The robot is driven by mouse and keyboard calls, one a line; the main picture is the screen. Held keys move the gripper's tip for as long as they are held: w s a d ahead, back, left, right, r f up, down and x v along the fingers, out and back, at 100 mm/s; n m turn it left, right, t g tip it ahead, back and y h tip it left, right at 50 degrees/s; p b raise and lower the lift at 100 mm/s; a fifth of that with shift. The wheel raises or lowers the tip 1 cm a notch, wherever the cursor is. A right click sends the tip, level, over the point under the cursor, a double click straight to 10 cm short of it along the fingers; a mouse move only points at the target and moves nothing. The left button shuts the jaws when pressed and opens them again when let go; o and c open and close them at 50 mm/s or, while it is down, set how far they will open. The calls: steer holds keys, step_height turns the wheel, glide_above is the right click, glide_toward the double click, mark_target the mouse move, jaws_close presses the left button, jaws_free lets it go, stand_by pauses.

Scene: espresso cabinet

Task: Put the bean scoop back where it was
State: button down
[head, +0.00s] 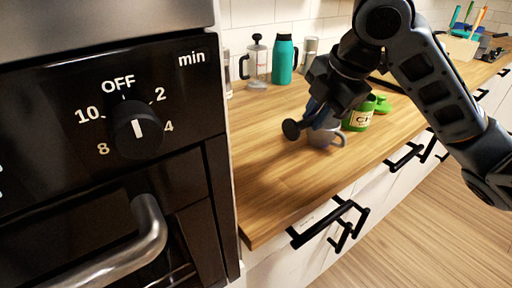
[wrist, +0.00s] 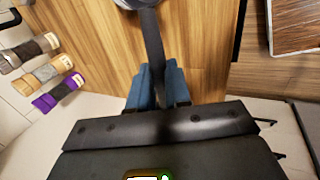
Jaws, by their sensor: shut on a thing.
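The bean scoop (head: 291,130) is dark, with a round end, and is held above the wooden counter (head: 280,178) in the head view. My gripper (head: 314,107) is shut on its handle. In the wrist view the dark flat handle (wrist: 152,45) runs up from between the blue fingertips (wrist: 157,87). A grey mug (head: 325,136) stands on the counter just below and right of the scoop's head.
A French press (head: 256,64) and a teal jug (head: 284,60) stand at the back by the tiled wall. A black oven (head: 110,120) borders the counter on the left. Drawer handles (head: 330,222) stick out at the front. The near left counter is clear.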

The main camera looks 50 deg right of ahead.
steer(key=w+a+f, duration=0.1)
steer(key=w+f, duration=0.1)
steer(key=w, duration=0.1)
steer(key=w+a+f, duration=0.1)
steer(key=w+f, duration=0.1)
steer(key=w, duration=0.1)
steer(key=w+a+f+p, duration=0.1)
steer(key=w+a+f, duration=0.1)
steer(key=w, duration=0.1)
steer(key=shift+w, duration=0.15)
steer(key=shift+w+a+f, duration=0.1)
steer(key=shift+w+f, duration=0.05)
steer(key=shift+f, duration=2.05)
steer(key=shift+f, duration=0.2)
steer(key=c, duration=1.1)
jaws_free()
steer(key=shift+r, duration=0.45)
steer(key=v, duration=1.1)
steer(key=shift+a+r+p, duration=0.1)
steer(key=shift+r+p, duration=0.2)
steer(key=shift+p, duration=0.05)
